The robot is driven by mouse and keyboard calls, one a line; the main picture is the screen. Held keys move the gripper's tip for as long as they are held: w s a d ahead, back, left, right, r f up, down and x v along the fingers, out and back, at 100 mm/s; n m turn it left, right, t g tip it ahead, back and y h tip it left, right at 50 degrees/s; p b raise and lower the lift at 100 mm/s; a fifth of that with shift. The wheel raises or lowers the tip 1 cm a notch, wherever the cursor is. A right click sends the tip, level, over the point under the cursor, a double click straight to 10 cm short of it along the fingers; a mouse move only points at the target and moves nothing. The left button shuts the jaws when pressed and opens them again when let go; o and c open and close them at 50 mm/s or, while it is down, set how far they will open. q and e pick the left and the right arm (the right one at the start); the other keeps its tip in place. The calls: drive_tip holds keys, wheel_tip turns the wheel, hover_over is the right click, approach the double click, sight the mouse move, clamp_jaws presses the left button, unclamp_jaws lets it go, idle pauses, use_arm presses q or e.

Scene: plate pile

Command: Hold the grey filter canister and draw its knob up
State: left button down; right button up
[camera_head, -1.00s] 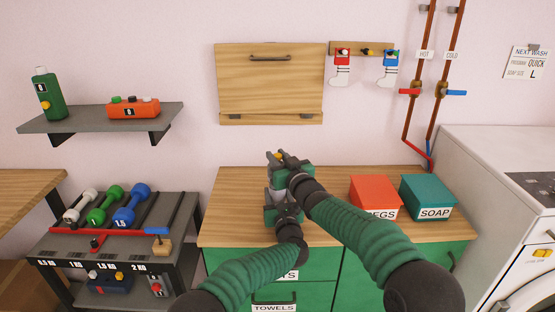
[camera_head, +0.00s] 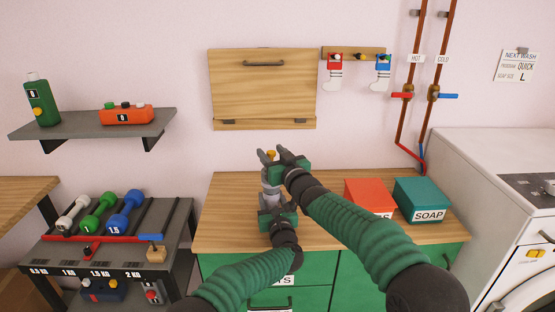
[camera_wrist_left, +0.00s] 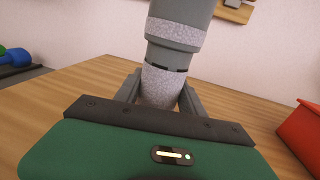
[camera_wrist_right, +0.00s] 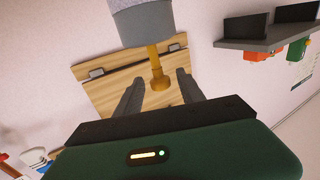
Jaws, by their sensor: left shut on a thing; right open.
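The grey canister (camera_head: 268,178) stands upright above the counter in the head view. In the left wrist view its grey body (camera_wrist_left: 182,28) has a speckled band, and its narrower speckled lower part sits between my left fingers. My left gripper (camera_head: 271,205) is shut on this lower part. The yellow knob (camera_head: 270,154) is at the canister's top. In the right wrist view the knob (camera_wrist_right: 159,82) hangs on a thin yellow stem from the canister's end, with a length of stem showing. My right gripper (camera_wrist_right: 160,90) is open, its fingers on either side of the knob, not visibly gripping it.
The wooden counter (camera_head: 225,235) has a red box (camera_head: 369,195) and a teal SOAP box (camera_head: 420,198) to the right. A dumbbell rack (camera_head: 60,250) stands at left, and a shelf (camera_head: 90,124) holds bottles. The counter left of the canister is clear.

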use_arm(q)
drive_tip(key=shift+d, duration=0.1)
use_arm(e)
drive_tip(key=v, duration=1.1)
drive_tip(key=shift+s+d, duration=0.2)
drive_tip(key=shift+s, duration=0.05)
use_arm(q)
drive_tip(key=c, duration=0.6)
unclamp_jaws()
drive_tip(key=shift+s, duration=0.1)
